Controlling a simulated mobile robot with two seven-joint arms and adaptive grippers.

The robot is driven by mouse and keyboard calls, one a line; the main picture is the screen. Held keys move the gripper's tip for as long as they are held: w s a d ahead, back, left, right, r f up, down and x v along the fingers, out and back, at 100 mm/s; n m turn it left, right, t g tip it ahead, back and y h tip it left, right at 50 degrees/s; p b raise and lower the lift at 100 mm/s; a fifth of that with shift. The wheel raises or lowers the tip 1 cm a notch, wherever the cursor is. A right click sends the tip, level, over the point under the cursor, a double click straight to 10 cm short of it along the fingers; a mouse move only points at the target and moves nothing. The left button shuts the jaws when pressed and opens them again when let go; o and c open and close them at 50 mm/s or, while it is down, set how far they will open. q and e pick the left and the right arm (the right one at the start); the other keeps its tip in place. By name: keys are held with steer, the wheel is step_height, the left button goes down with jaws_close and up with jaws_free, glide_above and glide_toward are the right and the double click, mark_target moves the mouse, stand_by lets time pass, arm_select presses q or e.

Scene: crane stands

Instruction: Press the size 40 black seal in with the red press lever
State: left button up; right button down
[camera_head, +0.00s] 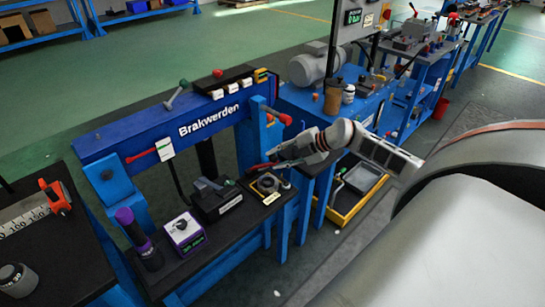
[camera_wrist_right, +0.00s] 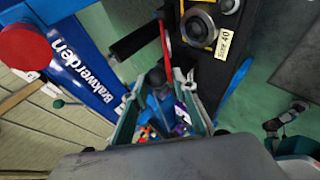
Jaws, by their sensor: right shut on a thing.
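My right gripper (camera_head: 274,157) reaches in from the right, above the work plate of the blue press. It also shows in the right wrist view (camera_wrist_right: 160,80), shut on the dark end of the red press lever (camera_wrist_right: 164,40). The red lever (camera_head: 257,167) runs left from the fingers in the head view. A yellow-edged plate (camera_wrist_right: 184,22) marked size 40 holds a round housing with a dark ring, which looks like the black seal (camera_wrist_right: 198,28). The ring also shows in the head view (camera_head: 268,183), just below the gripper. How deep it sits cannot be told. My left gripper is out of view.
The blue Brakwerden beam (camera_head: 210,118) crosses behind the plate, with a red knob (camera_head: 281,117) near its right end. A black box (camera_head: 215,198), a purple-and-white gauge (camera_head: 184,231) and a purple-topped tool (camera_head: 138,238) stand left of the plate. A yellow tray (camera_head: 356,195) lies below right.

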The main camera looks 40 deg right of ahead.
arm_select(q)
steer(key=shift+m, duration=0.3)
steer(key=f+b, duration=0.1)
steer(key=b, duration=0.2)
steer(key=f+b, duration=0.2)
steer(key=b, duration=0.1)
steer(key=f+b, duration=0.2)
steer(key=b, duration=0.2)
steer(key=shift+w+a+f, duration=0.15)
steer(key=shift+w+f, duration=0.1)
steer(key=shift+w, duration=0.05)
arm_select(e)
steer(key=s+f+n+t+y, duration=0.1)
steer(key=s+f+t, duration=0.3)
steer(key=f, duration=0.8)
steer(key=shift+s+d+f+t, duration=0.2)
steer(key=shift+s+t, duration=0.1)
steer(key=shift+s, duration=0.7)
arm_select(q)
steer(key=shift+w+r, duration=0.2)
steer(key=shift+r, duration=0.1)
arm_select(e)
steer(key=shift+f, duration=0.1)
steer(key=c, duration=1.8)
jaws_free()
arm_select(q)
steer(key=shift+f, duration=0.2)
arm_select(e)
steer(key=shift+o, duration=0.2)
